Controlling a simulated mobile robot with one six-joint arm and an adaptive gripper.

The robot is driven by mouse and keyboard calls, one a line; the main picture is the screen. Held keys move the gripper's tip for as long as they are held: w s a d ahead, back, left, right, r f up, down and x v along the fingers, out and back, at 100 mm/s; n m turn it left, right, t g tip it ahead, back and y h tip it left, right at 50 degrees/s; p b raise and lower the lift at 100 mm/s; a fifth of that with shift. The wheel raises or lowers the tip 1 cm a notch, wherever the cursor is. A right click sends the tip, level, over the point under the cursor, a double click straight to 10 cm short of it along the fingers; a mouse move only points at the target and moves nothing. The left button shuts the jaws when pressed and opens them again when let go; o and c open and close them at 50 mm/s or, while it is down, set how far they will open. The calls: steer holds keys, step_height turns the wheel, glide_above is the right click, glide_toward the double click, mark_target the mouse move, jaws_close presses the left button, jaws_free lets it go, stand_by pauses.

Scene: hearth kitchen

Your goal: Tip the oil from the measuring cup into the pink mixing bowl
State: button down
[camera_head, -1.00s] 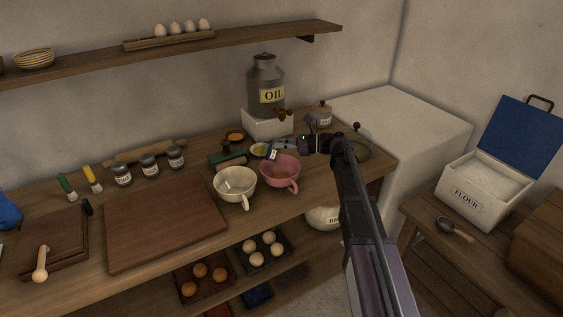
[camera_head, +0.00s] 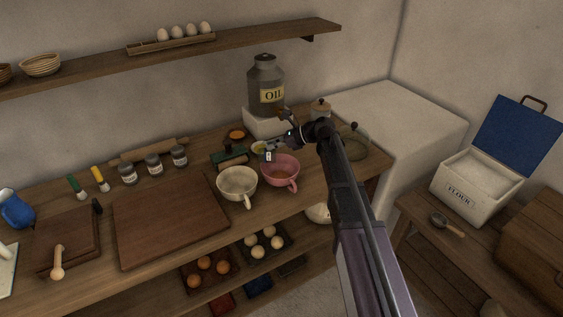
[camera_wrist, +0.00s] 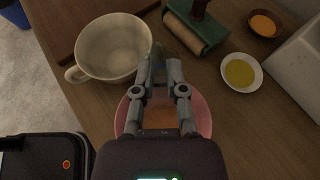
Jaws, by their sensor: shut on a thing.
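The pink mixing bowl (camera_head: 279,178) stands on the wooden counter with a brownish-orange content; it also shows under my gripper in the wrist view (camera_wrist: 206,112).
A cream cup-like bowl (camera_head: 237,184) stands close left of the pink bowl.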

mark_target(259, 149)
steer(key=shift+a+r+h+p, duration=0.45)
steer(key=shift+r+h+p, duration=0.25)
steer(key=shift+p, duration=0.7)
steer(key=shift+a+f+h+p, duration=0.2)
steer(key=shift+a+h+p, duration=0.65)
steer(key=shift+a, duration=0.45)
steer(key=a+r+h+p, duration=0.1)
steer(key=p, duration=0.2)
steer(key=shift+h, duration=0.35)
steer(key=a+f+t+h+b, duration=0.1)
steer(key=a+f+h, duration=0.3)
steer(key=a+h, duration=0.6)
steer(key=shift+s+f+n+h, duration=0.25)
steer(key=shift+n+h, duration=0.15)
steer(key=shift+h, duration=0.8)
steer(key=shift+a, duration=0.15)
